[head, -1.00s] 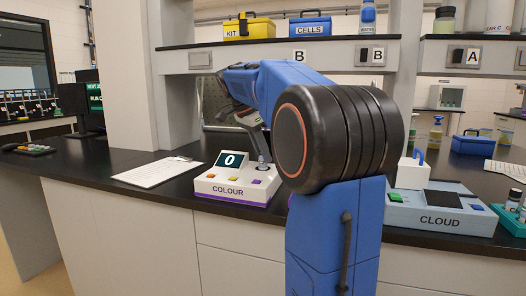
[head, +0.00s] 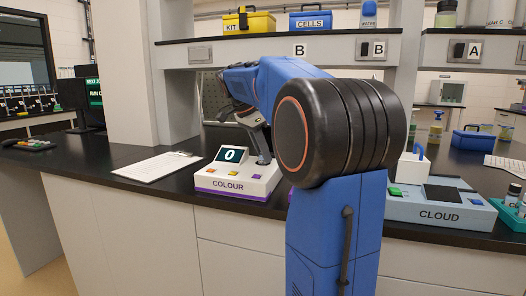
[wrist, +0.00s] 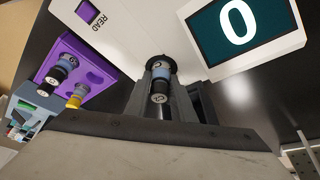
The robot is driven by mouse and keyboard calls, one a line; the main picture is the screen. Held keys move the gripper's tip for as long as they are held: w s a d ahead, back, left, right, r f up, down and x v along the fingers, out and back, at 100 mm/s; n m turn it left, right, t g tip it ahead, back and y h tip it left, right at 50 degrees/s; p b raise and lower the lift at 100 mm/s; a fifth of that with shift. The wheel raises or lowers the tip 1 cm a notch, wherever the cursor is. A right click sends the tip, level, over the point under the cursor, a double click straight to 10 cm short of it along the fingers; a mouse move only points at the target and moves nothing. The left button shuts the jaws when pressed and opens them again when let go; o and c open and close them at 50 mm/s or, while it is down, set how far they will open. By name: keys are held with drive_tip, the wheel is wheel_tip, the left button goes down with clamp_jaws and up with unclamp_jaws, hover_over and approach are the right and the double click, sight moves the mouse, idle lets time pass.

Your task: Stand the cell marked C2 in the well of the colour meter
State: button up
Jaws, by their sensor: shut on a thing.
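The colour meter (head: 236,185) is a white box with a purple base and a screen reading 0, on the black bench. In the wrist view its white top (wrist: 140,30) and screen (wrist: 240,30) lie beyond my gripper. My gripper (wrist: 160,84) is shut on a small cell (wrist: 160,72) with a black cap, held cap toward the camera. In the head view my gripper (head: 264,158) is at the meter's right side.
A purple rack (wrist: 92,62) holding several capped cells shows at left in the wrist view. In the head view, a cloud meter (head: 438,208) stands right of my arm and a clipboard (head: 158,166) lies left of the colour meter. A shelf (head: 250,40) runs above.

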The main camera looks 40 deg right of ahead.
drive_tip(key=o, duration=1.6)
drive_tip(key=shift+c, duration=0.2)
drive_tip(key=v, duration=0.6)
drive_tip(key=shift+r, duration=0.5)
drive_tip(key=shift+s, duration=0.1)
idle(0.4)
